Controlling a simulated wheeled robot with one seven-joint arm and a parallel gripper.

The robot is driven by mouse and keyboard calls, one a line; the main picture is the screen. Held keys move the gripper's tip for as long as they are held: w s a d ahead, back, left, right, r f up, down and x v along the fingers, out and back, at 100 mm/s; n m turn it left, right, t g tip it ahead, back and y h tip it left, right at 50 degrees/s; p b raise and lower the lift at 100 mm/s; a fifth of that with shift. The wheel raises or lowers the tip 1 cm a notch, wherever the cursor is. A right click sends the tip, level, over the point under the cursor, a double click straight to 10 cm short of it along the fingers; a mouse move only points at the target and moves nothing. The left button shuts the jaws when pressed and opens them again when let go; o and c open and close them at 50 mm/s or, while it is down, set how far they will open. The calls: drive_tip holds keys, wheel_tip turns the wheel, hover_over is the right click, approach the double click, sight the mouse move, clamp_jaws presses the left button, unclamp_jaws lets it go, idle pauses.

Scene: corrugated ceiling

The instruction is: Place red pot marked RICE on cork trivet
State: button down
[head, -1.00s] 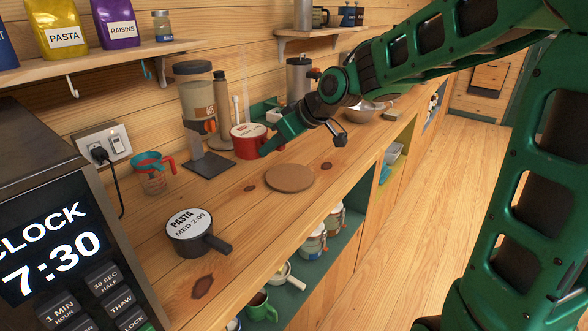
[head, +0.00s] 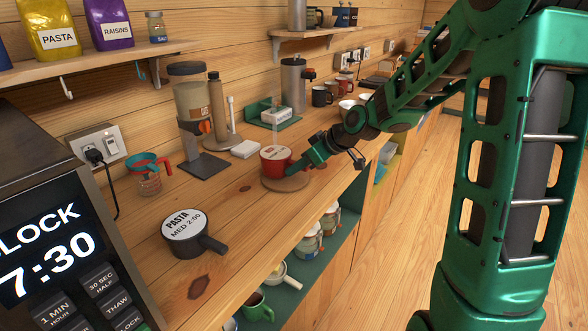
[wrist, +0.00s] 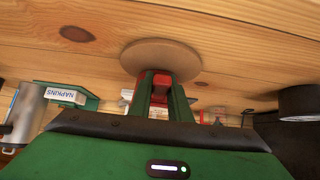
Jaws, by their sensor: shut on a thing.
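The red pot (head: 276,160) has a pale lid label too small to read clearly. In the head view it is upright over the round cork trivet (head: 293,184), whose front and right rim show around it. I cannot tell whether it touches the trivet. My gripper (head: 291,169) is at the pot's right side, shut on its handle. In the wrist view a red part (wrist: 157,82) shows between my fingers (wrist: 160,98), in front of the trivet (wrist: 180,58). Most of the pot is hidden there.
A dark pot marked PASTA (head: 185,232) stands nearer on the counter. A measuring jug (head: 149,175) is at left. The counter between PASTA and the trivet is clear.

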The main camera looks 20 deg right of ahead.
drive_tip(key=shift+f, duration=0.1)
drive_tip(key=c, duration=1.6)
unclamp_jaws()
drive_tip(key=shift+c, duration=0.2)
drive_tip(key=v, duration=1.2)
drive_tip(key=s+d+f+m+g+h, duration=0.1)
drive_tip(key=s+d+f+m+g, duration=0.1)
drive_tip(key=s, duration=0.9)
drive_tip(key=s+d+f+m+g+h, duration=0.2)
drive_tip(key=s+m, duration=0.5)
drive_tip(key=s, duration=0.4)
drive_tip(key=s+d+f+m+g+h, duration=0.2)
drive_tip(key=s+d+f+m+g, duration=0.1)
drive_tip(key=s, duration=0.8)
drive_tip(key=d+m, duration=0.1)
drive_tip(key=d, duration=0.1)
drive_tip(key=shift+d+m, duration=0.3)
drive_tip(key=shift+d, duration=0.05)
drive_tip(key=shift+s, duration=0.1)
